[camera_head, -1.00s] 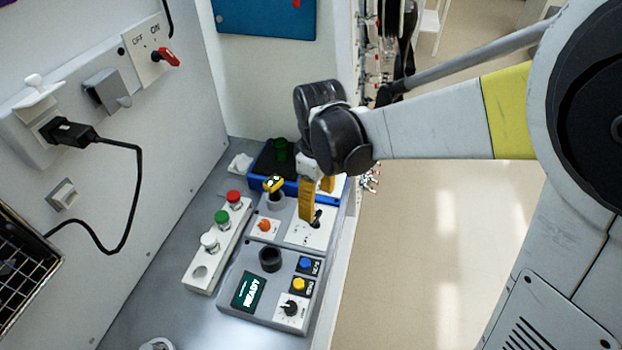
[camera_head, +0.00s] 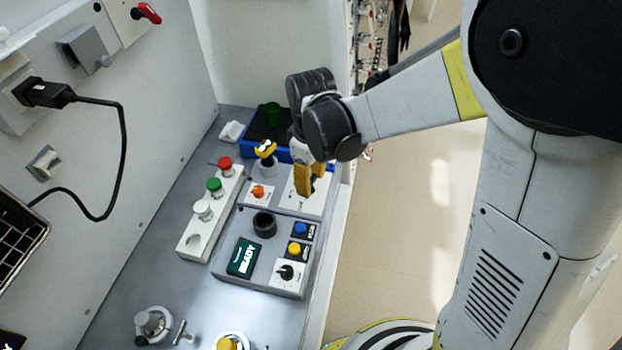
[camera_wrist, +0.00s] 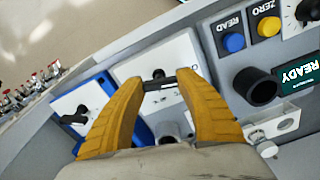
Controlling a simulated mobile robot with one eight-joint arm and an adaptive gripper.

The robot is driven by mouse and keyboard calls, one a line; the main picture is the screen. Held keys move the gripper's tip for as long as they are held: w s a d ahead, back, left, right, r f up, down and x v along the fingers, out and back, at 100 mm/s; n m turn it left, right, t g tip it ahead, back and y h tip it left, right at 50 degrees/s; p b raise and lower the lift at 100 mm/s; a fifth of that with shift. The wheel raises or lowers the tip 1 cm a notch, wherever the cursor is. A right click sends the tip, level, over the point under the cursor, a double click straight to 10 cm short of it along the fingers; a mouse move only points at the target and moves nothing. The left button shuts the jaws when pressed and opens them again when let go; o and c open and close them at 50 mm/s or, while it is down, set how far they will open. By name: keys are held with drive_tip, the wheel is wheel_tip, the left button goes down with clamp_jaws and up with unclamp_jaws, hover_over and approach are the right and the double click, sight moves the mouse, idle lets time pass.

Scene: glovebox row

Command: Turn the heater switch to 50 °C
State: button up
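A white switch plate with a small black rotary knob sits on the grey bench unit; the plate (camera_head: 290,203) shows in the head view, and its knob (camera_wrist: 158,74) in the wrist view. I take this for the heater switch, but its label and setting are too small to read. My gripper (camera_head: 311,194) is over this plate, pointing down, and hides the knob in the head view. In the wrist view my gripper's yellow fingers (camera_wrist: 160,82) are apart, with the knob in line with the gap and a dark bar between the tips. I cannot tell whether they touch the knob.
A control box with a READY screen (camera_head: 243,257) and another black knob (camera_head: 287,272) is nearer. Left stands a strip of red (camera_head: 225,163), green (camera_head: 214,185) and white buttons. A blue tray (camera_head: 246,142) lies behind. A black cable (camera_head: 121,150) hangs on the left wall.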

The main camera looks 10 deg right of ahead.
sight(311, 181)
idle(0.3)
drive_tip(key=m, duration=0.3)
drive_tip(key=shift+m, duration=2.1)
drive_tip(key=o, duration=1.2)
drive_tip(key=shift+a, duration=0.1)
wheel_tip(311, 181, up, 12)
